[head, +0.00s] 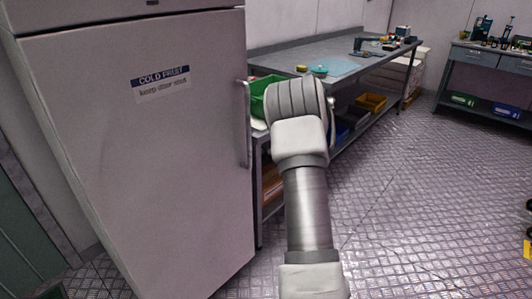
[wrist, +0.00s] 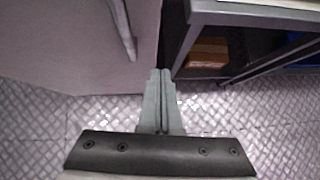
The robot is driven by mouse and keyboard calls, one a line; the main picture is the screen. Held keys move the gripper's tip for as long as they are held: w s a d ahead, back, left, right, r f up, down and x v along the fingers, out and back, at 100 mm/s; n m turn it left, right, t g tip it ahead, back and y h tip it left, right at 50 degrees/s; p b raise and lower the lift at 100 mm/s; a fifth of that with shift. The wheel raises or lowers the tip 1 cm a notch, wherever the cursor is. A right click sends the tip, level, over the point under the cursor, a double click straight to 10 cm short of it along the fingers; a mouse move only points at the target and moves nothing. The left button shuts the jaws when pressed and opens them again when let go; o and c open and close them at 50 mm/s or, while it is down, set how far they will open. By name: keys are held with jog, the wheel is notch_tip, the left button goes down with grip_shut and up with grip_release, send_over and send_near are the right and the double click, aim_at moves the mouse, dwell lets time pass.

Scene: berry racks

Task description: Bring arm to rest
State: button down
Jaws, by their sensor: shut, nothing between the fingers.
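My gripper (wrist: 160,75) shows in the wrist view with its two fingers together, shut and empty. It points toward the gap between the cold cabinet and the workbench, over the metal floor. In the head view my arm rises from the bottom centre and bends in front of the bench's near end. The gripper itself is hidden behind the arm there.
The closed cabinet (head: 140,170), labelled "COLD FRUIT", stands at left with a vertical handle (head: 244,125). The workbench (head: 325,50) holds a green crate (head: 262,88). Another bench (head: 487,58) stands far right. Open floor (head: 430,200) lies at right.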

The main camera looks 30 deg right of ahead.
jog(key=s+a+r+m+t+h, duration=0.2)
jog(key=a+r+m+h, duration=0.1)
jog(key=r+m, duration=0.8)
jog(key=s+a+r+m+t+h, duration=0.3)
jog(key=r+m, duration=0.4)
jog(key=r, duration=0.7)
jog(key=s+a+f+m+g+y, duration=0.2)
jog(key=s+a+f+m+g, duration=0.2)
jog(key=s+a+m, duration=0.85)
jog(key=s+a+f+m+g+y, duration=0.3)
jog(key=s+a+m, duration=0.4)
jog(key=s+a, duration=1)
jog(key=s+d+r+p, duration=0.1)
jog(key=r+p, duration=0.6)
jog(key=s+d+r+g+p, duration=0.1)
jog(key=s+r+p, duration=0.1)
jog(key=r+p, duration=0.6)
jog(key=shift+s+d+h+p, duration=0.2)
jog(key=shift+d+h+p, duration=0.1)
jog(key=shift+d, duration=0.05)
